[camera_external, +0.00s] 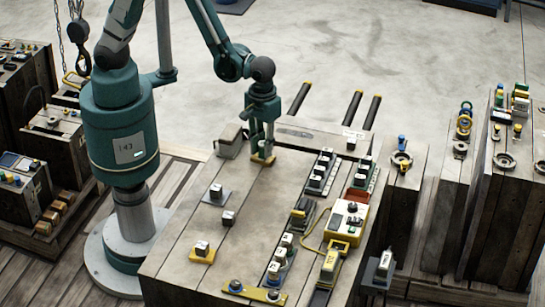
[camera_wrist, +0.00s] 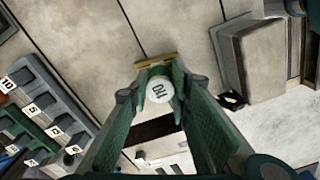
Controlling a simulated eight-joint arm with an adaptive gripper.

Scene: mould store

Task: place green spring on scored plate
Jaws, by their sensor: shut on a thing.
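My gripper (camera_external: 263,150) points down at the far end of the wooden table. In the wrist view its green fingers (camera_wrist: 160,98) close around a round piece with a white, dark-marked top (camera_wrist: 159,89). The fingers hide its sides, so I cannot tell its body colour or whether it is the green spring. A small brass-coloured plate (camera_external: 262,158) lies right at the fingertips; its edge also shows in the wrist view (camera_wrist: 156,61). I cannot see scoring on it, nor whether the held piece touches it. No other green spring is clear to me.
A grey box (camera_external: 229,141) stands just left of my gripper. Small blocks sit on a grey plate (camera_external: 214,195) and a yellow plate (camera_external: 202,256). Labelled racks (camera_external: 320,172) and a yellow-and-white meter (camera_external: 347,220) stand at the right. The table between is mostly bare.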

